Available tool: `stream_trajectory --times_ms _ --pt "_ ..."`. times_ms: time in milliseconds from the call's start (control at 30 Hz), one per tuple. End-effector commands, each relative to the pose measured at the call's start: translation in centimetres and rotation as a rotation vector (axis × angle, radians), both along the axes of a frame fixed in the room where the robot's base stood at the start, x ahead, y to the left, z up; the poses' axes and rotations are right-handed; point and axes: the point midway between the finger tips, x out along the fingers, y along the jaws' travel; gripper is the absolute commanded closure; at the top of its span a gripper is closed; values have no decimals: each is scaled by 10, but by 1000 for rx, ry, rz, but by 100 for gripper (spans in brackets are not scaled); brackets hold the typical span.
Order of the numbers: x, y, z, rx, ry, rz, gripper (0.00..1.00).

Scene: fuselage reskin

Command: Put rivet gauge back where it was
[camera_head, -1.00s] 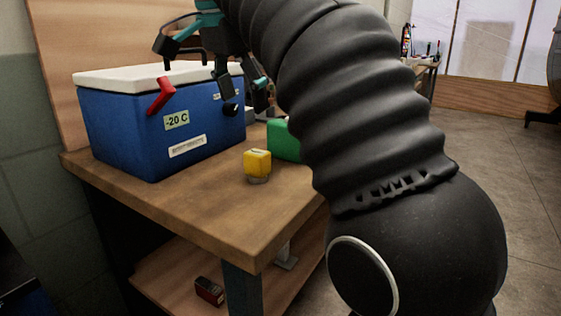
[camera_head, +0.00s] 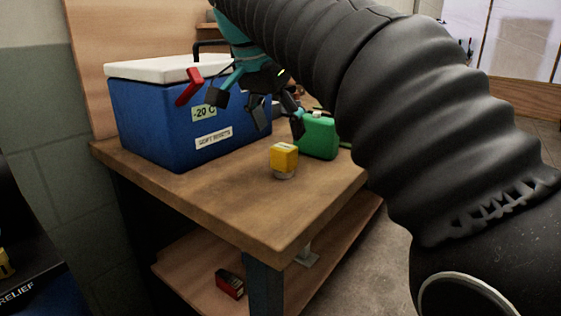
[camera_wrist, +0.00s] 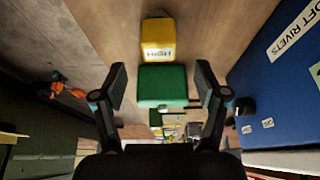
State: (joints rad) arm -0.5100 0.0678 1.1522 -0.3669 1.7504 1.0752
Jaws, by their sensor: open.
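I cannot identify a rivet gauge for certain in these frames. My gripper (camera_head: 257,108) hangs over the workbench, in front of the blue cooler, with its fingers spread and nothing between them. A yellow block (camera_head: 284,157) on a clear or grey base stands on the bench, to the right of and below my gripper in the head view. A green canister (camera_head: 318,137) stands behind it. In the wrist view the green canister (camera_wrist: 162,86) shows between my open fingers (camera_wrist: 162,80), apparently beyond them, and the yellow block (camera_wrist: 158,38) is above it.
The blue cooler (camera_head: 150,125) with white lid (camera_head: 150,69) and red latch (camera_head: 188,88) fills the bench's left back. The wooden bench top (camera_head: 215,195) is clear in front. A small red and black item (camera_head: 229,284) lies on the lower shelf (camera_head: 190,270).

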Motion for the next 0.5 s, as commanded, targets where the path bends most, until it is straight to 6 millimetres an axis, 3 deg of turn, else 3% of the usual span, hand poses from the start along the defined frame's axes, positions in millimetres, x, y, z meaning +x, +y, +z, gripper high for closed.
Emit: stream_trajectory --times_ms 167,500 --pt "2 -2 -10 0 1 -1 27" --pt "13 -11 -49 -1 -1 0 27"
